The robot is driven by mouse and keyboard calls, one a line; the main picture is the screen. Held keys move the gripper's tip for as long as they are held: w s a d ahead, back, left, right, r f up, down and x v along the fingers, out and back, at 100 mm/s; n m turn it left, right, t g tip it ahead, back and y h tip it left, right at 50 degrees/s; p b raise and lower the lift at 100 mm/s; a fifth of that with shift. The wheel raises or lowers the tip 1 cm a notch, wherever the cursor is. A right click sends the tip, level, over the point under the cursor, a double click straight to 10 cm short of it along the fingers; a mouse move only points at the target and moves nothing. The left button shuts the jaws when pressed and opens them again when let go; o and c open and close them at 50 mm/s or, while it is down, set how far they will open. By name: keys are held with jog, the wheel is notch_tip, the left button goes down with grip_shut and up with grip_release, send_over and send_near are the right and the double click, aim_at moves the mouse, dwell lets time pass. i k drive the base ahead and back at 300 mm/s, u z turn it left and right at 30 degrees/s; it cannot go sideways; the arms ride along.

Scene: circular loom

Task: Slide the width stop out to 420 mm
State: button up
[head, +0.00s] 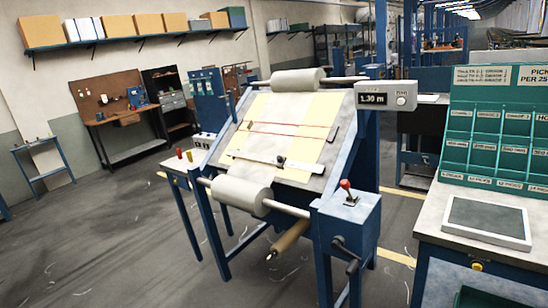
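A light scale bar (247,156) lies across the lower part of the board. A small dark knob (281,160) sits near the middle of this bar and looks like the width stop. Its millimetre reading is too small to make out. Two thin red lines cross the cloth above the bar. My gripper is not in view, and nothing is seen touching the bar or knob.
A display reading 1.30 m (386,99) stands at the frame's upper right. A red-knobbed lever (347,190) and a dark crank (347,252) are at its lower right. A bench with a grey pad (487,222) stands at right. The floor at left (95,235) is clear.

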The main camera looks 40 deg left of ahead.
aim_at(281, 160)
jog(key=k, duration=1.1)
jog(key=u, duration=0.4)
jog(key=i, duration=0.6)
jog(key=u, duration=1)
jog(key=i, duration=1.6)
jog(key=z, duration=0.3)
jog(key=i, duration=1.55)
jog(key=z, duration=0.9)
jog(key=k, duration=0.85)
jog(key=z, duration=0.2)
jog(key=i, duration=0.55)
